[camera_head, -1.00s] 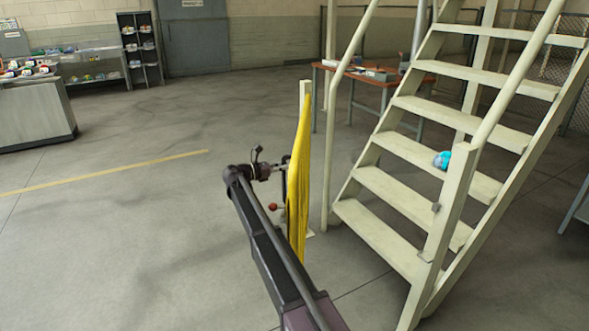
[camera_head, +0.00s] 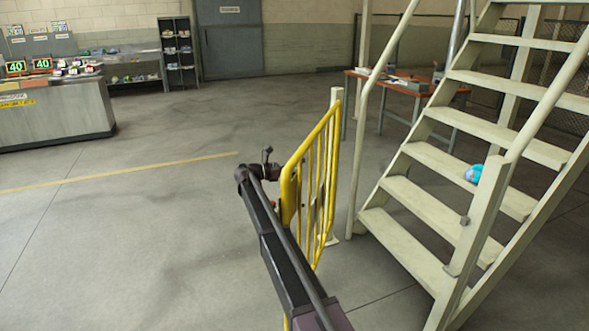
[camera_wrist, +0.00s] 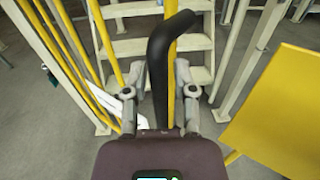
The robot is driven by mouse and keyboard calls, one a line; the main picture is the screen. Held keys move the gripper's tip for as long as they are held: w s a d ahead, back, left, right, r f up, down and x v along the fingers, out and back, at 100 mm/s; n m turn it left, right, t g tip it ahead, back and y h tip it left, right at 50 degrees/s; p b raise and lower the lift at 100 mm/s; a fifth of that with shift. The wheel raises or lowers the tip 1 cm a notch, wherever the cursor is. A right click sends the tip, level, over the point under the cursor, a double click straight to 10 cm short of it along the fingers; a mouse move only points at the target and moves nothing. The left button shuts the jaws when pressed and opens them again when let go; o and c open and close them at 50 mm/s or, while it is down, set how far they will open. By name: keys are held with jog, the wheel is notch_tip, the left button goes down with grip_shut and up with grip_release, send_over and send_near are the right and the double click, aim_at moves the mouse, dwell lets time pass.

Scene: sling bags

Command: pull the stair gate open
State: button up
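The yellow barred stair gate (camera_head: 322,165) stands beside its pale post (camera_head: 334,150) at the foot of the stairs, turned so its bars show. My gripper (camera_head: 270,172) is at the near edge of the gate, partly hidden by my arm. In the wrist view a bent black handle (camera_wrist: 158,70) runs between the two fingers of my gripper (camera_wrist: 158,88), one on each side. The fingers look closed in on the handle, though the contact itself is hard to see. A yellow gate upright (camera_wrist: 172,35) shows behind it.
Cream stairs (camera_head: 430,210) with a handrail rise at right, with a small blue item (camera_head: 473,173) on one step. A desk (camera_head: 405,88) stands behind. A counter (camera_head: 55,120) is at far left. The floor left of the gate is clear. A yellow panel (camera_wrist: 275,120) is at right in the wrist view.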

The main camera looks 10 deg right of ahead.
jog(key=shift+o, duration=0.2)
jog(key=shift+d, duration=0.1)
jog(key=s+a, duration=0.1)
jog(key=a, duration=1.1)
jog(key=shift+s, duration=0.3)
